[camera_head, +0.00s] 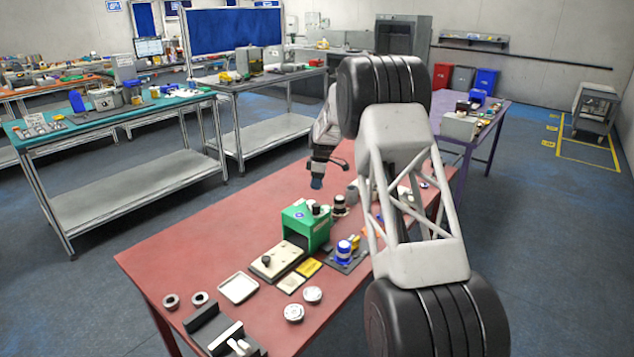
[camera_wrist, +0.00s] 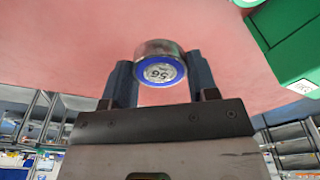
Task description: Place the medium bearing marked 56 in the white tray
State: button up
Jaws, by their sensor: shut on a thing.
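My gripper (camera_wrist: 160,82) is shut on a round metal bearing (camera_wrist: 158,63) with a blue ring and a pale face marked 56, which reads upside down in the wrist view. The bearing sits between the two dark fingertips. In the head view, my gripper (camera_head: 317,180) hangs above the red table, behind and above the green box; the bearing is too small to make out clearly there. The white tray (camera_head: 238,288) lies flat on the front left part of the table and looks empty. My gripper is well away from it.
The green box (camera_head: 306,226) stands mid-table beside a beige plate with a black knob (camera_head: 276,262). Two ring-shaped parts (camera_head: 200,298) lie left of the tray and two round pale parts (camera_head: 293,312) right. A black fixture (camera_head: 210,328) is in front. The table's left side is clear.

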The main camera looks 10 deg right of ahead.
jog(key=s+d+r+m, duration=0.2)
jog(key=s+r+m, duration=0.6)
jog(key=s, duration=0.2)
jog(key=s+d+r+m+t+h, duration=0.1)
jog(key=s+d+r+m, duration=0.2)
jog(key=s+r+m, duration=0.4)
jog(key=s, duration=0.3)
jog(key=shift+d+r+m, duration=0.25)
jog(key=shift+r+m, duration=0.15)
dwell(1.0)
jog(key=w+a+f, duration=0.1)
jog(key=w+f, duration=0.3)
jog(key=w, duration=0.2)
jog(key=w+a+f+m, duration=0.1)
jog(key=w+a+f, duration=0.1)
jog(key=w+f, duration=0.3)
jog(key=w+a+f+m, duration=0.1)
jog(key=w+a+f, duration=0.1)
jog(key=w+f, duration=0.3)
jog(key=shift+w+a+f+h, duration=0.1)
jog(key=shift+w+f+h, duration=0.05)
jog(key=shift+w, duration=0.65)
jog(key=shift+w+a+f+h, duration=0.1)
jog(key=shift+w+h, duration=0.05)
jog(key=shift+w, duration=0.6)
jog(key=shift+w+a+f, duration=0.15)
jog(key=shift+w+f, duration=0.3)
jog(key=shift+f, duration=0.05)
